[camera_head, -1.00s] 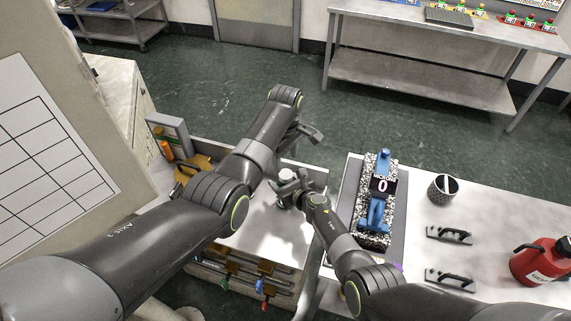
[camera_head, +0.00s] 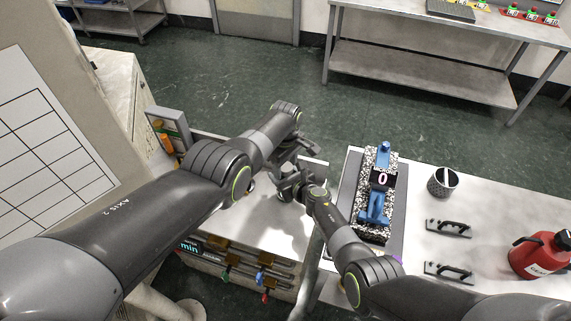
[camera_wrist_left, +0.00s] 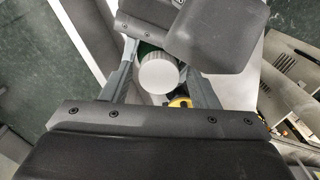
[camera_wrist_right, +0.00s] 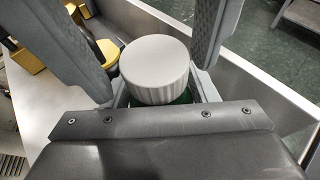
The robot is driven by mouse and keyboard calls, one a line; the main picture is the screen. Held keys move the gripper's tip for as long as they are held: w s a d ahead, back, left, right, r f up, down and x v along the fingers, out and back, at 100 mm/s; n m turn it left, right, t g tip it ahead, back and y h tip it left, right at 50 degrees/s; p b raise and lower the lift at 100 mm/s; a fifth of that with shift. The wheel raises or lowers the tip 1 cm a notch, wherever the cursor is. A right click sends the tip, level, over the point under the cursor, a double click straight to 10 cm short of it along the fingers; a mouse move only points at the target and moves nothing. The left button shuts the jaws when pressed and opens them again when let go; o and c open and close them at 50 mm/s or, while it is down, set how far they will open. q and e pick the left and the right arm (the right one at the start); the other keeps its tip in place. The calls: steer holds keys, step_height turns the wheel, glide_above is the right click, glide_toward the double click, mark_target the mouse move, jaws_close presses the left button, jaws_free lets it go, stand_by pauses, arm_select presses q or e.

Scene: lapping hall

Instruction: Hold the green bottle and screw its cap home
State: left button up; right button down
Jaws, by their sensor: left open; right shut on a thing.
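The green bottle shows only as a strip of green under its cap in the right wrist view (camera_wrist_right: 180,98). The cap is pale grey with ribbed sides (camera_wrist_right: 156,66) and sits on top of the bottle; its round top faces the left wrist camera (camera_wrist_left: 158,74). My right gripper (camera_head: 291,188) is shut on the bottle below the cap, its fingers on either side. My left gripper (camera_head: 303,152) is open; in the left wrist view its fingers stand apart on both sides of the cap. In the head view, the grippers hide the bottle. The cap's seating cannot be told.
A yellow-topped object (camera_wrist_left: 180,102) stands close to the bottle. Right of the gap, a table holds a blue fixture (camera_head: 376,207), a dark cup (camera_head: 443,182), black handles (camera_head: 448,227) and a red can (camera_head: 541,256). A panel (camera_head: 168,131) stands at the left bench's back.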

arm_select(q)
steer(key=c, duration=1)
steer(key=m, duration=0.9)
steer(key=shift+f+m, duration=0.1)
steer(key=shift+m, duration=0.3)
steer(key=o, duration=1.1)
steer(key=shift+d, duration=0.2)
